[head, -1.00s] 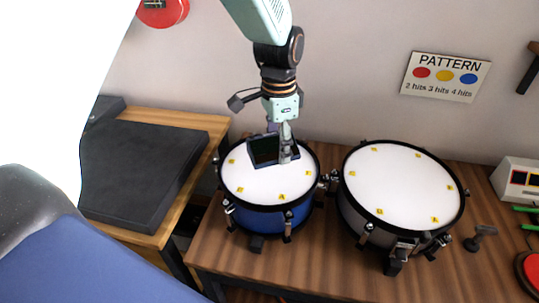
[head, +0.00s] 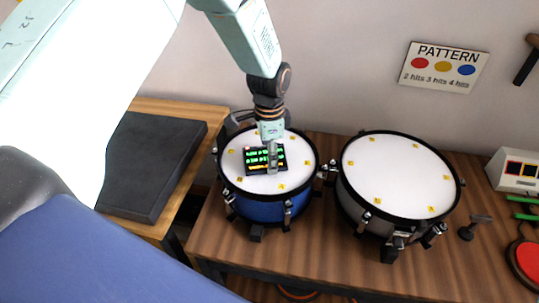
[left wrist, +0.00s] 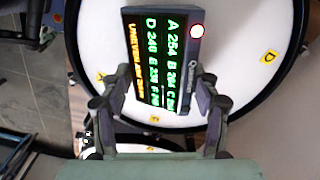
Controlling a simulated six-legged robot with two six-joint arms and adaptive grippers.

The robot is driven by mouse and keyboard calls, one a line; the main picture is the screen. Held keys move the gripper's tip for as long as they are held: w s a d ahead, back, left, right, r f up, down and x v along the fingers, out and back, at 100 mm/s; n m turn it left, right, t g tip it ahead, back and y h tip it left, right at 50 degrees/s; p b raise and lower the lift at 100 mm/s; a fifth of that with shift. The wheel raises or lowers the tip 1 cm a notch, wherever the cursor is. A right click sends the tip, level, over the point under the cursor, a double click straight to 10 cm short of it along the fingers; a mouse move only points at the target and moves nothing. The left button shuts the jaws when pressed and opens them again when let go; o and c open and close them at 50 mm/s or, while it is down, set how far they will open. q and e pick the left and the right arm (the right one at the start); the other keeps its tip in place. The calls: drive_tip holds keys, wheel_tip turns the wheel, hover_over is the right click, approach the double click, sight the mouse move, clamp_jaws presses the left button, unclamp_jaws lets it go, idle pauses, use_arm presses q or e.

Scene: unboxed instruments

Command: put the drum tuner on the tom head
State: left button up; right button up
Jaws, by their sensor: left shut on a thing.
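The drum tuner (head: 257,161) is a dark, flat rectangular device with a lit screen. It is on the white head (head: 262,186) of the blue drum (head: 268,210), seemingly lying flat against it. My left gripper (head: 272,162) is over it, shut on it from above. In the left wrist view the tuner (left wrist: 160,55) is between the fingers of the left gripper (left wrist: 155,92). Its screen shows green letters and numbers, an orange line of text, and a red round mark at one corner. The drum head (left wrist: 250,40) is behind it. My right gripper is not in view.
A second, grey drum (head: 397,175) with a white head stands close on the right. A black slab (head: 150,165) lies on the wooden table at left. A white device (head: 518,175), a small dark stand (head: 474,226) and a red pad (head: 526,260) are at far right.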

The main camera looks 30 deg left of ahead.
use_arm(q)
drive_tip(key=shift+w+d+f, duration=0.15)
drive_tip(key=shift+w+d, duration=0.05)
drive_tip(key=shift+w, duration=0.05)
drive_tip(key=shift+a+f, duration=0.1)
drive_tip(key=o, duration=1)
drive_tip(key=shift+s+a, duration=0.1)
drive_tip(key=shift+s, duration=0.1)
drive_tip(key=shift+o, duration=1.1)
drive_tip(key=shift+w, duration=0.15)
drive_tip(key=shift+r, duration=0.2)
wheel_tip(320, 180, up, 12)
drive_tip(key=shift+p, duration=0.4)
